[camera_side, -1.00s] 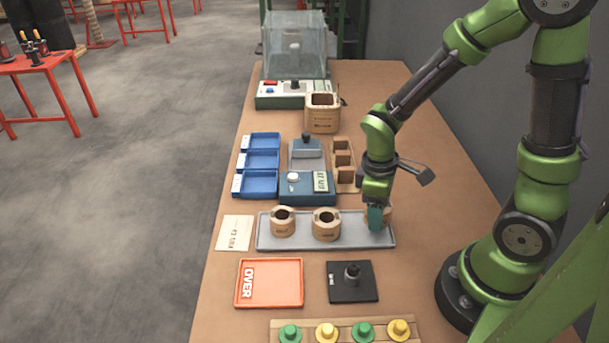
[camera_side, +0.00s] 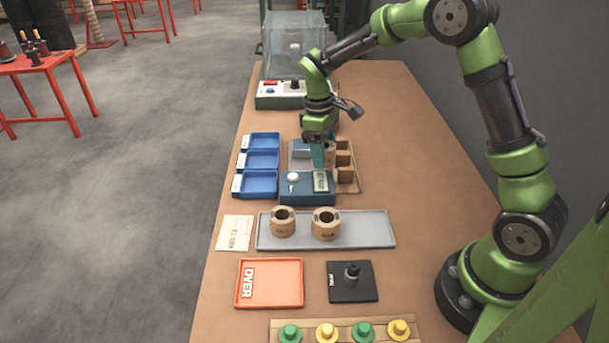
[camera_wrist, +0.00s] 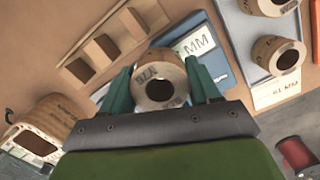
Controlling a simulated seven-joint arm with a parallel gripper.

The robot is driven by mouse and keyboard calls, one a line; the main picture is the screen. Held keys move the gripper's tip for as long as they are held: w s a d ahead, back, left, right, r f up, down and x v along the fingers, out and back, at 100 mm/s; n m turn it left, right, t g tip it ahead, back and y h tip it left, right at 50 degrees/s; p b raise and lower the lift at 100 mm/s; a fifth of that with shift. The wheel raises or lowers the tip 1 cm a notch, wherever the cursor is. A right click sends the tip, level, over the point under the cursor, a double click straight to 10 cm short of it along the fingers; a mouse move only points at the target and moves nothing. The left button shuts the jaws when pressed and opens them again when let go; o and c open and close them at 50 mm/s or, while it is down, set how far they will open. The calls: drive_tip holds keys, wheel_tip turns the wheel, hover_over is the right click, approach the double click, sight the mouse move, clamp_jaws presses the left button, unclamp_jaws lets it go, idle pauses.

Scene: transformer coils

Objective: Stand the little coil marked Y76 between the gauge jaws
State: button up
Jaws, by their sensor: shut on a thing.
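My gripper (camera_side: 321,155) is shut on a small tan coil (camera_wrist: 161,80), one finger on each side of it. Black lettering on the coil's end is turned in the wrist view and looks like Y76. The coil also shows partly behind the finger in the side view (camera_side: 331,150). My gripper is over the back part of the blue gauge (camera_side: 307,190), which has a white knob and a display. A grey part of the gauge (camera_side: 299,155) shows to the left of the fingers. My gripper hides the rest of the jaw area, so I cannot tell whether the coil touches it.
A cardboard divider (camera_side: 345,165) stands close right of the gauge. Blue bins (camera_side: 257,162) stand to its left. Two coils (camera_side: 283,222) (camera_side: 326,224) stand in the grey tray (camera_side: 370,230) in front; its right end is empty. A clear-walled case (camera_side: 290,45) stands at the back.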

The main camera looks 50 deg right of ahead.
drive_tip(key=r, duration=0.1)
hover_over(309, 168)
drive_tip(key=shift+w+a+f, duration=0.1)
drive_tip(key=shift+w+f, duration=0.05)
drive_tip(key=shift+f, duration=0.75)
drive_tip(key=shift+w+f, duration=0.1)
drive_tip(key=shift+f, duration=0.75)
drive_tip(key=shift+f, duration=0.15)
drive_tip(key=shift+f, duration=1.6)
